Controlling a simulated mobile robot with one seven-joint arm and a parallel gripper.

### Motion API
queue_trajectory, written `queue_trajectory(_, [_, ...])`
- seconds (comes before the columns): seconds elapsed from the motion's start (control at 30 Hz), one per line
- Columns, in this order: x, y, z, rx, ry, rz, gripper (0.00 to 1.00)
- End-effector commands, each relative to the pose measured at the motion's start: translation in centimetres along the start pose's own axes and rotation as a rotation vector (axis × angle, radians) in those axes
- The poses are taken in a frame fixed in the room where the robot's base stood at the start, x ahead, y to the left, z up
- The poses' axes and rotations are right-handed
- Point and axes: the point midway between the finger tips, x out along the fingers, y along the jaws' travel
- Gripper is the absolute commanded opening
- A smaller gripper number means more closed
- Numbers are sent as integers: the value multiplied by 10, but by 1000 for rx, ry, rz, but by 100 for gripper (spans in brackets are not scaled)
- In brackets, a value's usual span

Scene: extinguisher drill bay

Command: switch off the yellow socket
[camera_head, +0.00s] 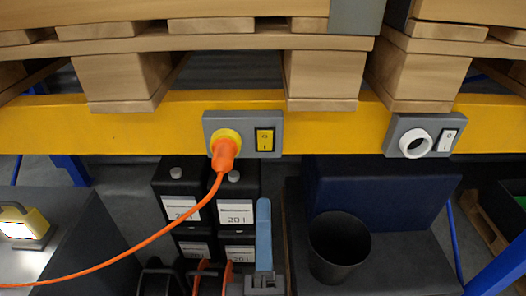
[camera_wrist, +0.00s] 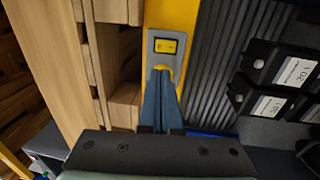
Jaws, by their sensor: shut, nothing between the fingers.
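The yellow socket (camera_head: 229,136) is on a grey plate on a yellow beam, with an orange plug (camera_head: 224,153) in it. Its yellow rocker switch (camera_head: 265,139) sits to its right on the same plate. In the wrist view the switch (camera_wrist: 166,46) shows beyond the fingertips, and part of the yellow socket ring (camera_wrist: 163,68) shows at the tips; the plug is hidden. My gripper (camera_head: 264,202) has blue fingers, shut and empty, below the switch in the head view and apart from it. It also shows in the wrist view (camera_wrist: 160,75). I cannot tell the rocker's position.
A white socket (camera_head: 415,143) with a white switch (camera_head: 447,140) is on the beam to the right. Wooden pallets (camera_head: 180,45) overhang the beam. An orange cable (camera_head: 140,245) runs down left. Black canisters (camera_head: 180,187) and a dark bin (camera_head: 339,247) stand below.

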Motion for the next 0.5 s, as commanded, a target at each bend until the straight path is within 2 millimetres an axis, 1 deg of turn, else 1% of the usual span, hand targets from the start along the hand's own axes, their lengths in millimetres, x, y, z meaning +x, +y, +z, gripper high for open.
queue_trajectory(0.13, [15,-1,0,0,1,6,0])
queue_trajectory(0.2, [20,-5,0,0,1,7,0])
queue_trajectory(0.5, [37,-4,0,0,1,7,0])
